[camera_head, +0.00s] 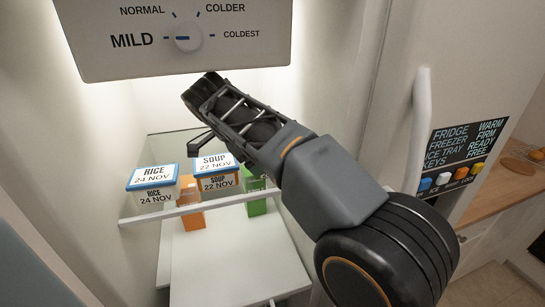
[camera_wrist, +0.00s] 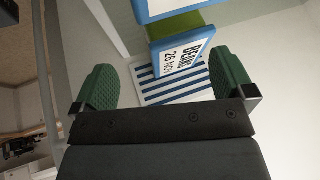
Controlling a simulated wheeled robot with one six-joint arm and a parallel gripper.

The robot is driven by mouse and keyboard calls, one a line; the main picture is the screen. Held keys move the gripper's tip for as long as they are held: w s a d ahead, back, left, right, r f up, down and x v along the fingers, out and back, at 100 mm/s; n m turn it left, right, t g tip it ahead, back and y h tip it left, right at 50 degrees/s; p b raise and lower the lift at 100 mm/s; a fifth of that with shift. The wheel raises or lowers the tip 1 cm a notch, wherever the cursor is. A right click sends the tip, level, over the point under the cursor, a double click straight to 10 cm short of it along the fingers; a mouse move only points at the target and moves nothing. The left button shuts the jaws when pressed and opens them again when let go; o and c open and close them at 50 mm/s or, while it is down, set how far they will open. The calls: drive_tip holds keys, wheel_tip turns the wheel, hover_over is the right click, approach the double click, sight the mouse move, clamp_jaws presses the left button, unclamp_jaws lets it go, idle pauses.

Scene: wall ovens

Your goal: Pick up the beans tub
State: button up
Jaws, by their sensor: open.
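The beans tub (camera_wrist: 183,52) shows in the wrist view as a blue-rimmed face with a white label reading BEANS 26 NOV, seen at an angle. My gripper (camera_wrist: 164,70) is open, its two green fingers apart on either side of the picture. The tub lies ahead between them, nearer the right finger, and I see no contact. I cannot make out the beans tub in the head view.
A rice tub (camera_head: 153,189) and a soup tub (camera_head: 216,181) stand side by side on a shelf. A blue-and-white striped thing (camera_wrist: 160,88) lies behind the beans tub. The fridge door handle (camera_head: 421,125) is at right.

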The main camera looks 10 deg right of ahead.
drive_tip(key=shift+w+d+p, duration=0.35)
drive_tip(key=shift+w+d, duration=0.85)
drive_tip(key=shift+d, duration=0.05)
drive_tip(key=w+d+f, duration=0.2)
drive_tip(key=f, duration=0.1)
drive_tip(key=shift+w+d+p, duration=0.1)
drive_tip(key=shift+p, duration=0.25)
drive_tip(key=shift+w+d+f, duration=0.2)
drive_tip(key=shift+d+f, duration=0.05)
drive_tip(key=shift+f, duration=0.4)
drive_tip(key=c, duration=0.9)
